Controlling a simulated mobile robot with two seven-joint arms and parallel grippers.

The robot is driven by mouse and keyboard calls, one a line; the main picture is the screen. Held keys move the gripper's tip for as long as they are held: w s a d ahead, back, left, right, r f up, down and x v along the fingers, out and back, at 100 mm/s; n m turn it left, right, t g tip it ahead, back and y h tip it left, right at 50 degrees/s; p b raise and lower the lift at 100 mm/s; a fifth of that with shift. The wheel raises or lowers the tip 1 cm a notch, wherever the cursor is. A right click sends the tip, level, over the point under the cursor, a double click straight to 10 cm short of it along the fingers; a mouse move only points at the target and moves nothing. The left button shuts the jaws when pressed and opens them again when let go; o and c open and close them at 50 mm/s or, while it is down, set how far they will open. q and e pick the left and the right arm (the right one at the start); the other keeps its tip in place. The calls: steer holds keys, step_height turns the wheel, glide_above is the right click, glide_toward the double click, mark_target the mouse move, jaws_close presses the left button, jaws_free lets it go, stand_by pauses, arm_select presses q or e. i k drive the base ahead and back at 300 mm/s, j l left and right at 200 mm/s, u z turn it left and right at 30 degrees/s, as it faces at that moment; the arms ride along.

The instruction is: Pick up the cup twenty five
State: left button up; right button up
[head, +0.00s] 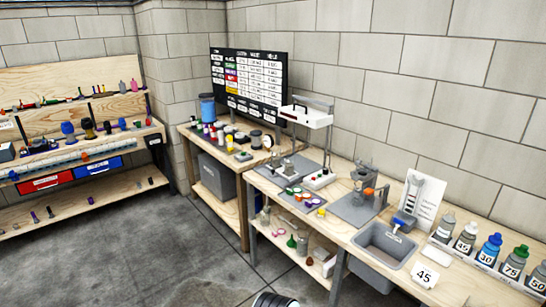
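Several small capped bottles or cups stand in a row on the right end of the wooden bench. A grey-capped one (446,224) is at the row's left end, and its label is too small to read. To its right are one marked 45 (465,237), a blue one marked 30 (489,250), a green-capped one marked 75 (514,262) and a grey-capped one marked 50 (538,278). I cannot make out a 25 on any of them. Neither of my grippers is in view.
A grey press (363,190) stands farther left. A shelved workbench (75,150) is at the far left. The concrete floor (150,250) between is clear.

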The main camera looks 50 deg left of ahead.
mark_target(321, 212)
steer(key=j+u, duration=0.1)
steer(key=j, duration=1.3)
steer(key=j+u, duration=0.15)
steer(key=j, duration=0.55)
steer(key=i+j, duration=0.1)
steer(key=j, duration=0.55)
steer(key=j+u, duration=0.15)
steer(key=j, duration=0.55)
steer(key=i+j, duration=0.1)
steer(key=j, duration=0.6)
steer(key=u, duration=0.05)
